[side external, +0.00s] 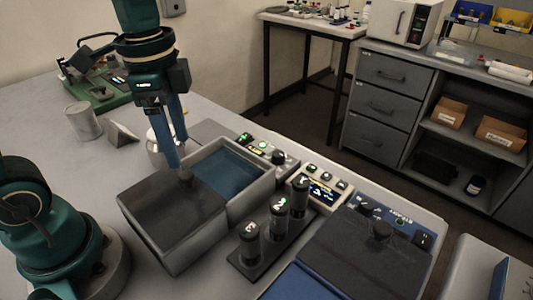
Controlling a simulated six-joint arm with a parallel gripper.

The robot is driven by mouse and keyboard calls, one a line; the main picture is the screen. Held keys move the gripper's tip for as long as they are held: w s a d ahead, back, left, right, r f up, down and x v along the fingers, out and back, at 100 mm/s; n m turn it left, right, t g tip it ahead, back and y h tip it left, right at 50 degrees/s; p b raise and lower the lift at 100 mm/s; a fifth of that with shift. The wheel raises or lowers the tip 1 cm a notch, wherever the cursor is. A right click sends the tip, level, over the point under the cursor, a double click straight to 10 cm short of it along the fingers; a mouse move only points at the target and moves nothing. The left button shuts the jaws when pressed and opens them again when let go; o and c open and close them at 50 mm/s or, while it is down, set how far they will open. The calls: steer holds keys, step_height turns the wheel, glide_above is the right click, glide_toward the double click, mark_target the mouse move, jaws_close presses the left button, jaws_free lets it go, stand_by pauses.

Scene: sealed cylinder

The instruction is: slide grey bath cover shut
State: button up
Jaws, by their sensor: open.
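The grey bath (188,246) stands on the table left of centre. Its dark grey cover (165,213) lies over the near-left part, and blue liquid (228,172) shows uncovered in the far-right part. A small knob (185,174) stands near the cover's inner edge. My gripper (179,160) points down at this knob, with its fingers at or just around it. The fingers are open; whether they touch the knob I cannot tell.
A rack of several numbered dark cylinders (278,222) stands close on the bath's right. Beyond it is a blue bath (418,262) with its own dark cover and knob (381,230). A metal can (84,121) and a grey wedge (121,136) stand behind left.

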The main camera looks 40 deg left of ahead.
mark_target(186, 174)
steer(key=shift+w+f+g, duration=0.1)
steer(key=shift+f+g, duration=0.2)
steer(key=shift+f, duration=2.8)
jaws_close()
